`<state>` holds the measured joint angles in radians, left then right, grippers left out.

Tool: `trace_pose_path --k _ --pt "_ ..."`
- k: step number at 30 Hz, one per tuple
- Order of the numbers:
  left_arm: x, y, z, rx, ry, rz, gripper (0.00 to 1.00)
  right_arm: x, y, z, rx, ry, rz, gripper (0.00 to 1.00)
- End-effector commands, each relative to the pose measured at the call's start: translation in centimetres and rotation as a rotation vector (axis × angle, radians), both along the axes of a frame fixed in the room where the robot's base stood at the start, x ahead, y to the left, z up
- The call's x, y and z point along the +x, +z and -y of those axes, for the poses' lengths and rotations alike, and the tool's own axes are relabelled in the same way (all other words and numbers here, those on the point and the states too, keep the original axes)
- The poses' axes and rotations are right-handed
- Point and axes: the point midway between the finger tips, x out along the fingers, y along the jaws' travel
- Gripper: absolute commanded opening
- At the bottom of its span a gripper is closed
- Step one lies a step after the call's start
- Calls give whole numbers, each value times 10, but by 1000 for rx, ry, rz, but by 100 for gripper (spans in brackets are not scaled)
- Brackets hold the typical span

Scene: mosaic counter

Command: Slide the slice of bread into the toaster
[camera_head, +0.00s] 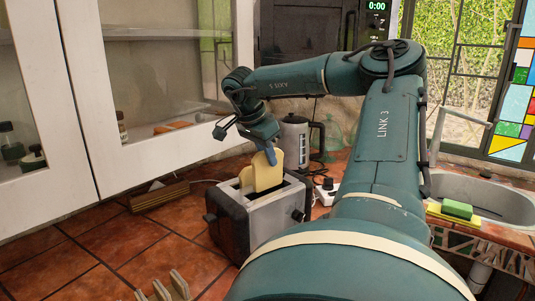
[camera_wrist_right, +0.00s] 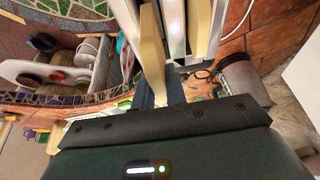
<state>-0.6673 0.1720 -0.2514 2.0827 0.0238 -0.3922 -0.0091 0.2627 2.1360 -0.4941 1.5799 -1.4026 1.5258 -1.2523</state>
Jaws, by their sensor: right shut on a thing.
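The grey and black toaster (camera_head: 262,222) stands on the tiled counter. A pale slice of bread (camera_head: 268,173) is upright over its top, and its lower edge meets the slot area; how deep it sits I cannot tell. My right gripper (camera_head: 271,155) is shut on the top of this slice. A second pale slice (camera_head: 246,180) shows just left of the held one, partly hidden, seemingly in the toaster. My left gripper is out of view.
A kettle (camera_head: 292,138) stands behind the toaster. A white cabinet (camera_head: 155,160) is at left, with a wooden block (camera_head: 160,194) below it. A sink (camera_head: 485,195) with a green sponge (camera_head: 457,209) is at right. A wooden rack (camera_head: 165,290) is at the front edge.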

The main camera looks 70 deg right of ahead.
Motion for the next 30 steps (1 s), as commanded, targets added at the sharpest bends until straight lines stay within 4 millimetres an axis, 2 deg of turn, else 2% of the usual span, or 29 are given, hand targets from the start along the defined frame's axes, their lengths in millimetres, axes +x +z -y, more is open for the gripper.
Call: trace_pose_path --k 30 --pt "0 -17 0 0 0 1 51 0 -32 0 1 1 0 5"
